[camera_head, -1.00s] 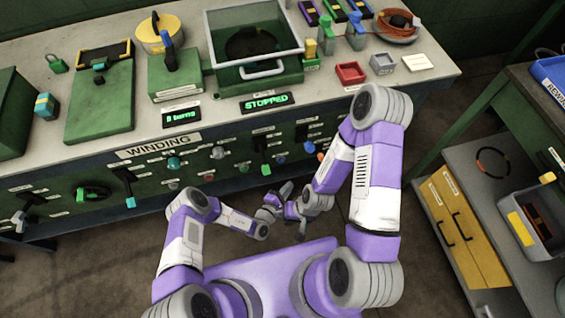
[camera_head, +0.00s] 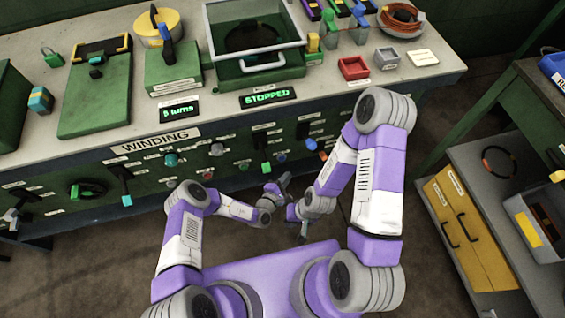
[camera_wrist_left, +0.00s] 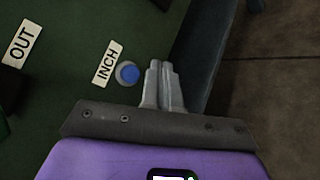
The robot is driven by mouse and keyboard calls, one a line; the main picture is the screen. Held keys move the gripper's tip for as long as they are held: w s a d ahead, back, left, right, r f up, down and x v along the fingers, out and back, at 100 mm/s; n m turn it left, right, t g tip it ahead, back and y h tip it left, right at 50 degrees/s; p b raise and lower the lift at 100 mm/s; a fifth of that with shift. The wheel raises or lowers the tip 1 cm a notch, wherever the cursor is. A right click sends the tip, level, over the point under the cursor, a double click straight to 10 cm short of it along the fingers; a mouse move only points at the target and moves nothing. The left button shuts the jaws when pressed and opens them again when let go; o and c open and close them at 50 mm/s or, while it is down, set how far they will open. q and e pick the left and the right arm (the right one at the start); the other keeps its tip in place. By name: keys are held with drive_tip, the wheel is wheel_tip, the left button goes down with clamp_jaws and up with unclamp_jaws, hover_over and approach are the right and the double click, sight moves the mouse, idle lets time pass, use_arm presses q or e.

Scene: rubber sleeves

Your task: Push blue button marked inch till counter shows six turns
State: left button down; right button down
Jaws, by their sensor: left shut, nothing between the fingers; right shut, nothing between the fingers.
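The blue button (camera_wrist_left: 128,73) sits in a round rim on the green panel, beside a white label reading INCH (camera_wrist_left: 107,64). My left gripper also shows in the left wrist view (camera_wrist_left: 164,68); its fingers are together and empty. The fingertips appear just right of the button, with a small gap in the picture; I cannot tell their distance from the panel. In the head view my left gripper (camera_head: 286,179) points up at the winding bench's front. The counter (camera_head: 179,110) seems to read 5 turns in small green text. My right gripper (camera_head: 303,234) is lower, shut and empty.
A second display (camera_head: 267,97) reads STOPPED. Several knobs and levers line the bench front, including a teal knob (camera_head: 171,159). A yellow cabinet (camera_head: 466,235) stands at the right.

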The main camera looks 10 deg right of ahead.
sight(282, 159)
use_arm(q)
drive_tip(key=shift+w+b, duration=0.65)
drive_tip(key=shift+w, duration=1.4)
idle(0.5)
drive_tip(key=shift+w, duration=0.4)
drive_tip(key=shift+w+a, duration=0.1)
drive_tip(key=shift+w, duration=0.25)
idle(0.4)
idle(0.3)
drive_tip(key=shift+s+p, duration=0.55)
drive_tip(key=shift+s, duration=0.25)
